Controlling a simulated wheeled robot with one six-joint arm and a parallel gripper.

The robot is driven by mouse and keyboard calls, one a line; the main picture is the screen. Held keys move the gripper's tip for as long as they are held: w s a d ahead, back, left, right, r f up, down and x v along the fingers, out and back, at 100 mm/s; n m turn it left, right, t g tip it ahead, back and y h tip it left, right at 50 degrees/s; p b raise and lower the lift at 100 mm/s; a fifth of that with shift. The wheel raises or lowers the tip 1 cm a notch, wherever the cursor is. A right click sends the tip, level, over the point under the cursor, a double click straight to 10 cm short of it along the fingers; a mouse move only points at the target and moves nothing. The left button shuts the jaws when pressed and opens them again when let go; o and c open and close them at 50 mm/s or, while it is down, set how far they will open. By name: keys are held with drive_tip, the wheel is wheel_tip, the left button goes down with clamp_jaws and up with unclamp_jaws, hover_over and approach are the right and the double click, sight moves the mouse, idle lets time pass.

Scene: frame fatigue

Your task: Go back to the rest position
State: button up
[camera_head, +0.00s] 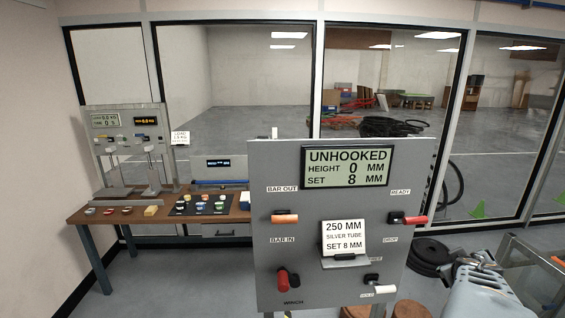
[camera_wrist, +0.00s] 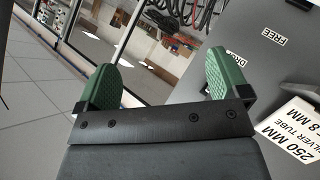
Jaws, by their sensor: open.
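My gripper (camera_wrist: 162,82) shows in the wrist view with its two green ribbed fingers wide apart and nothing between them. The grey control panel (camera_head: 265,172) stands close in front of me in the head view; part of it also shows at the right of the wrist view (camera_wrist: 255,80). Its display (camera_head: 346,167) reads UNHOOKED, HEIGHT 0 MM, SET 8 MM. A card (camera_head: 343,236) reads 250 MM SILVER TUBE SET 8 MM. The gripper is apart from the panel's handles as far as I can see.
The panel has an orange handle (camera_head: 285,219), a red handle (camera_head: 415,220), a darker red knob (camera_head: 283,280) and a white handle (camera_head: 384,289). A wooden bench (camera_head: 95,216) with instruments stands at left. Black coiled hose (camera_head: 428,255) lies right of the panel. Glass partitions stand behind.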

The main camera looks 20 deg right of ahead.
drive_tip(key=a+f+y+b, duration=0.1)
drive_tip(key=a+f+y, duration=0.1)
drive_tip(key=a, duration=1)
drive_tip(key=w+a+f+n+g+y+b, duration=0.1)
drive_tip(key=a+f+y, duration=0.2)
drive_tip(key=a, duration=1)
drive_tip(key=a+f+g+y+b, duration=0.1)
drive_tip(key=a+y, duration=0.3)
drive_tip(key=a, duration=0.8)
drive_tip(key=shift+w+a+f+n+y+b, duration=0.3)
drive_tip(key=shift+w+f+n+y+b, duration=0.1)
drive_tip(key=shift+f, duration=0.5)
